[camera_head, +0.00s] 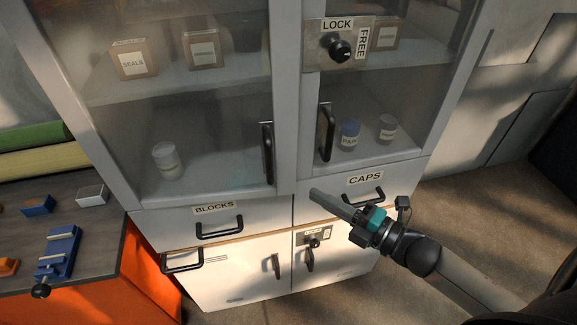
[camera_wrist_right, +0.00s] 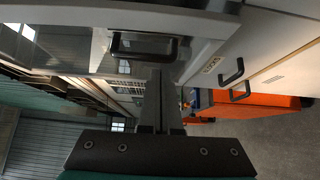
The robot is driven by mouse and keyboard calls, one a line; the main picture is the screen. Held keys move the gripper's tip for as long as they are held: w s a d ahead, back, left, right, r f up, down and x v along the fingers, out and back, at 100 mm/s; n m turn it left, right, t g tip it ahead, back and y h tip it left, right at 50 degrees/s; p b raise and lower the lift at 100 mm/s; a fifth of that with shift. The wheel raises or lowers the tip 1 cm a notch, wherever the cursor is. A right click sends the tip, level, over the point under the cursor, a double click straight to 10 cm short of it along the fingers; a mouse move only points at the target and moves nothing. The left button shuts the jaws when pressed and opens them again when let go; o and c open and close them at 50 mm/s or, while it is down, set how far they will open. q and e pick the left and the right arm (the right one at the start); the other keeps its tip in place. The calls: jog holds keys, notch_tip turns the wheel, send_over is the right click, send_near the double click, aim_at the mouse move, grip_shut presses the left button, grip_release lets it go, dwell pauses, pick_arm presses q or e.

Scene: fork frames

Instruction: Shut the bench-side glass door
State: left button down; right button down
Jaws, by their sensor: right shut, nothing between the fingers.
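The bench-side glass door (camera_head: 196,199) is the left door of the white cabinet, on the orange bench's side. It stands close to the cabinet front; I cannot tell if a small gap is left. Its black handle (camera_head: 267,153) is by its right edge. My right gripper (camera_head: 314,194) is shut and empty, in front of the cabinet below the right glass door's handle (camera_head: 326,132), apart from the left handle. In the right wrist view the shut fingers (camera_wrist_right: 157,78) point along the cabinet front, near a black door handle (camera_wrist_right: 145,45). My left gripper is out of view.
The orange bench (camera_head: 148,262) with blue blocks stands at the left. The CAPS drawer (camera_head: 330,183) and BLOCKS drawer (camera_head: 255,217) have protruding handles. A lock plate (camera_head: 315,55) on the right reads FREE. Jars and boxes stand behind the glass. The floor at right is clear.

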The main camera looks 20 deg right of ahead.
jog(key=shift+w+a+p, duration=0.15)
jog(key=shift+w+a, duration=0.3)
jog(key=shift+w, duration=1.35)
jog(key=shift+w+a+p, duration=0.2)
jog(key=shift+w+a, duration=0.3)
jog(key=shift+w, duration=1.3)
jog(key=shift+w+a+p, duration=0.15)
jog(key=shift+w+a, duration=0.3)
jog(key=shift+w, duration=1.35)
